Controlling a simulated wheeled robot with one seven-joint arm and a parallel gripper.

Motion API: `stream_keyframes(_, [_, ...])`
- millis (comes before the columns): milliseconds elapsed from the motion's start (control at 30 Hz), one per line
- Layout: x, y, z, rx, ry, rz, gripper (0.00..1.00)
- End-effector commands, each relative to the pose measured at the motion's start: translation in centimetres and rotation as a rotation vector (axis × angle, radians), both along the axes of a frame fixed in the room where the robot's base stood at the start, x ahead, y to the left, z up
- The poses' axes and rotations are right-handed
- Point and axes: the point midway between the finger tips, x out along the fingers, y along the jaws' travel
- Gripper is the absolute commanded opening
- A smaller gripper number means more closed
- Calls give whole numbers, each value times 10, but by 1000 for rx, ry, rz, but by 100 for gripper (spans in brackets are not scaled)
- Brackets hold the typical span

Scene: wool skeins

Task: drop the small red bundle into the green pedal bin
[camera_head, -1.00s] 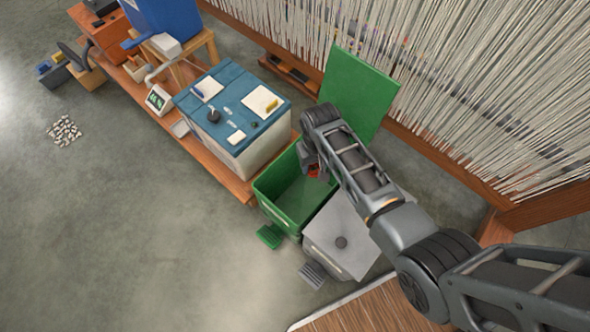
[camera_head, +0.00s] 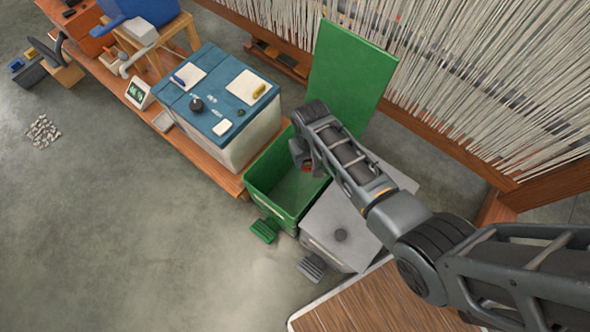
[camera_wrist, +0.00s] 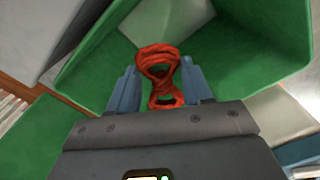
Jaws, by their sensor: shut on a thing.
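The small red bundle (camera_wrist: 160,72) is a twisted red skein, held between the two fingers of my gripper (camera_wrist: 160,88) in the wrist view. In the head view only a bit of the red bundle (camera_head: 308,168) shows beneath my gripper (camera_head: 306,164). The green pedal bin (camera_head: 270,196) stands with its lid (camera_head: 350,72) raised and its pedal (camera_head: 264,230) at the front. My gripper is over the bin's opening, near its right side. In the wrist view the bin's green wall (camera_wrist: 250,45) lies beyond the bundle. The bundle's exact height over the bin is unclear.
A grey pedal bin (camera_head: 340,240) with a shut lid stands right beside the green one. A blue-topped cabinet (camera_head: 222,100) is to the left. A wall of hanging white strands (camera_head: 470,90) is behind. The floor at left is mostly clear.

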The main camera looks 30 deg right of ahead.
Motion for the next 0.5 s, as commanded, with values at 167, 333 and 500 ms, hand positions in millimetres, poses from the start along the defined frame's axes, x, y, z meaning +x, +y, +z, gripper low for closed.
stream_keyframes(167, [0,0,1,0,0,0,21])
stream_keyframes(333, [0,0,1,0,0,0,61])
stream_keyframes(500, [0,0,1,0,0,0,77])
